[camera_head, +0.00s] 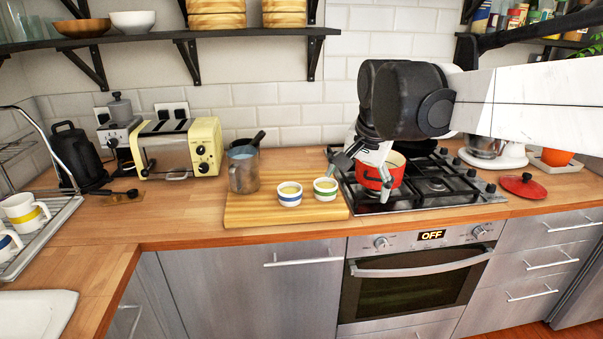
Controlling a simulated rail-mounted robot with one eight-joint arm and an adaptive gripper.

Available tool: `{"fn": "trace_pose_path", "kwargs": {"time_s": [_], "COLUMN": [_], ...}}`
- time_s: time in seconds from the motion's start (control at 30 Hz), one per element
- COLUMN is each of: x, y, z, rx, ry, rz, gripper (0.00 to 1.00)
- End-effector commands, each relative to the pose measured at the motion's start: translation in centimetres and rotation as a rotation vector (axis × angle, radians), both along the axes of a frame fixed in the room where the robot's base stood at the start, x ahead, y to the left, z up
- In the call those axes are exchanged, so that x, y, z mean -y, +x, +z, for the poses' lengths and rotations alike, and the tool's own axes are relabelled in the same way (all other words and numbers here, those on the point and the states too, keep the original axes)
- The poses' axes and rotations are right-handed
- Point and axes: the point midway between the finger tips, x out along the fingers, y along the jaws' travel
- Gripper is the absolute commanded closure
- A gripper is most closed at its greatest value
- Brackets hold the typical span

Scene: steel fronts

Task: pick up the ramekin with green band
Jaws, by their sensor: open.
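The ramekin with green band (325,189) is a small white dish with yellowish contents. It stands upright near the right edge of a wooden board (245,213). A similar ramekin with a blue band (290,194) stands just to its left on the same board. My gripper (364,178) is open and points down to the right of the green-banded ramekin, apart from it, in front of the red pot (378,176) in the picture. Nothing shows between its fingers except the pot behind.
A metal jug (243,173) stands at the left of the board. The pot sits on a black gas hob (432,186). A red lid (522,186) lies right of the hob. A toaster (166,150) and kettle (77,157) stand at the back left.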

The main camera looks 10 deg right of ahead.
Motion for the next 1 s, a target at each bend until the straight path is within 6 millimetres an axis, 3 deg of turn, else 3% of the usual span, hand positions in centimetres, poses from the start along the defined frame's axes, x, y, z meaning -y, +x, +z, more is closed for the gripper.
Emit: {"fn": "trace_pose_path", "kwargs": {"time_s": [0.03,0.2,0.47,0.8,1.0], "x": [0.0,0.1,0.2,0.3,0.3], "y": [1.9,7.1,14.7,23.4,26.3], "z": [0.8,1.6,1.3,-2.0,-4.1], "rx": [-0.017,-0.077,-0.167,-0.276,-0.318], "ry": [0.014,0.062,0.118,0.158,0.164], "rz": [-0.040,-0.187,-0.418,-0.724,-0.855], "gripper": [0.12,0.12,0.12,0.12,0.12]}}
